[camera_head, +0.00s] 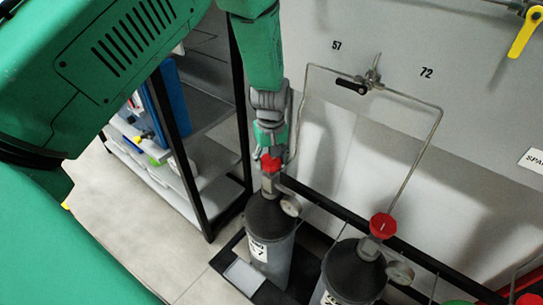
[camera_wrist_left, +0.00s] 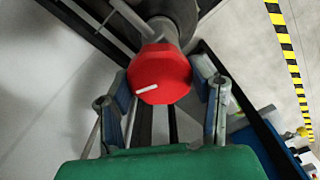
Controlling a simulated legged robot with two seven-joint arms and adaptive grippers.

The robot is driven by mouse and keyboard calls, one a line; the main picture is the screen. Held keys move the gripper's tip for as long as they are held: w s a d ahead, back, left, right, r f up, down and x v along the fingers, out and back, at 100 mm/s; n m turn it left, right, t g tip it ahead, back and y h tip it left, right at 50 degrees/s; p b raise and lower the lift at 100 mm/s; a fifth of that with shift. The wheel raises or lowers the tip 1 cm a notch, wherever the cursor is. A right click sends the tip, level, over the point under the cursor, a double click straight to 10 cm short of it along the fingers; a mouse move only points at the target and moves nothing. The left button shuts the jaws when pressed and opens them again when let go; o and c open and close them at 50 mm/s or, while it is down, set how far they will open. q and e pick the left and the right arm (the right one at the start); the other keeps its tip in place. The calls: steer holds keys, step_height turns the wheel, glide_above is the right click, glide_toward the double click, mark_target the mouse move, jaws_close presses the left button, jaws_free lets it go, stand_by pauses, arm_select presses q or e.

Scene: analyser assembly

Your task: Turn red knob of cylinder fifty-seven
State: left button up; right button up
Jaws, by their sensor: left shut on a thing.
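The red knob of cylinder fifty-seven (camera_head: 269,163) sits on top of the left grey cylinder (camera_head: 268,245), which stands upright below the wall label 57. In the left wrist view the knob (camera_wrist_left: 160,74) is a red octagonal disc with a white line pointing left and slightly down. My left gripper (camera_head: 271,150) is above the cylinder with its fingers on the knob. In the left wrist view the left gripper's fingers (camera_wrist_left: 168,90) stand on both sides of the knob, shut on it. My right gripper is not in view.
A second cylinder (camera_head: 352,275) with its own red knob (camera_head: 383,226) stands to the right under label 72. A gauge (camera_head: 291,206) sticks out beside the first valve. A shelf rack (camera_head: 190,150) stands at left. Thin pipes run up the wall to a black-handled valve (camera_head: 352,86).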

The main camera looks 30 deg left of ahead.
mark_target(272, 159)
arm_select(q)
steer(key=n+p, duration=0.2)
steer(key=n, duration=0.3)
steer(key=shift+n, duration=0.4)
steer(key=shift+w, duration=0.1)
stand_by(0.3)
steer(key=o, duration=1.2)
steer(key=shift+c, duration=0.2)
steer(key=shift+r, duration=0.45)
step_height(272, 159, up, 11)
